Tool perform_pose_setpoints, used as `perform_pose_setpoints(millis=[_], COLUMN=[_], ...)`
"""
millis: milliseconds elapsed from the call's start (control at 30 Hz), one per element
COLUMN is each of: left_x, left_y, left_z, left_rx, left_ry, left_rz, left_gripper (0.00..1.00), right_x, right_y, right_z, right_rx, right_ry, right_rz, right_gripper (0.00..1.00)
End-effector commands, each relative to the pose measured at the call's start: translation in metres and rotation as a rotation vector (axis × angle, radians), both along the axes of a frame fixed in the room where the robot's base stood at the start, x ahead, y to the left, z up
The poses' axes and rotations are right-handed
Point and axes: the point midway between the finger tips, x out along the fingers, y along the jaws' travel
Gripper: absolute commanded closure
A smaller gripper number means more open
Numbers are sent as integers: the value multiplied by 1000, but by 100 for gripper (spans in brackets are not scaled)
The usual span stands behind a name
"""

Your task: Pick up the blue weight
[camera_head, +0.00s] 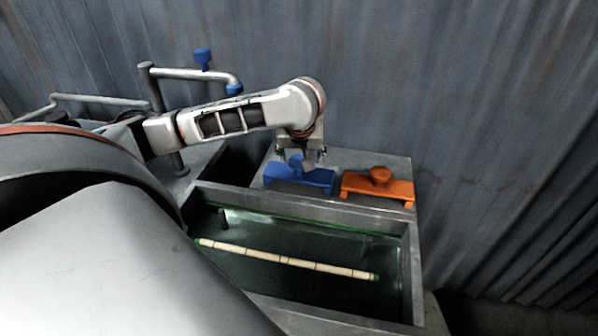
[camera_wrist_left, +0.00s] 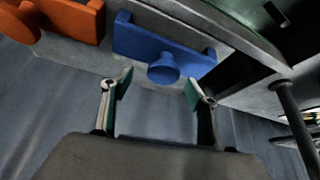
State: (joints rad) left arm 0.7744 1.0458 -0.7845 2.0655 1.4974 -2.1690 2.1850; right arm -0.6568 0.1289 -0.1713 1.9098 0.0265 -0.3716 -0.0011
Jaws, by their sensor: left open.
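The blue weight (camera_head: 312,178) sits on the grey ledge behind the basin, with a knob on its top. My left gripper (camera_head: 303,158) points down right at the weight's knob and hides part of it. In the left wrist view the open fingers (camera_wrist_left: 158,88) stand on either side of the blue knob, and the weight's bar (camera_wrist_left: 150,40) lies beyond them. The fingers look apart from the knob; exact depth is hard to tell. My right gripper does not show in either view.
An orange weight (camera_head: 378,186) stands close to the right on the same ledge (camera_head: 345,160). In front is a basin (camera_head: 407,262) with a rattan pole (camera_head: 290,260) lying in it. A pipe with a blue-handled tap (camera_head: 203,60) rises at the left. A corrugated wall is behind.

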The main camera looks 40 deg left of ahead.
Motion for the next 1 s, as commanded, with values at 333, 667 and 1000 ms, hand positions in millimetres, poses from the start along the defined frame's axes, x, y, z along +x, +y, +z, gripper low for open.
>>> perform_pose_setpoints(millis=[333, 667, 1000], left_x=[11, 14, 15], left_y=[17, 19, 19], left_z=[-40, -46, -44], left_rx=[-1, -1, 0], left_ry=[1, -1, -5], left_rz=[2, 0, 1], left_gripper=[41, 41, 100], right_x=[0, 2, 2], right_y=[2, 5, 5], right_z=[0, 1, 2], right_rx=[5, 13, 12], right_ry=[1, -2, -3], right_rz=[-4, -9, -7], right_gripper=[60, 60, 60])
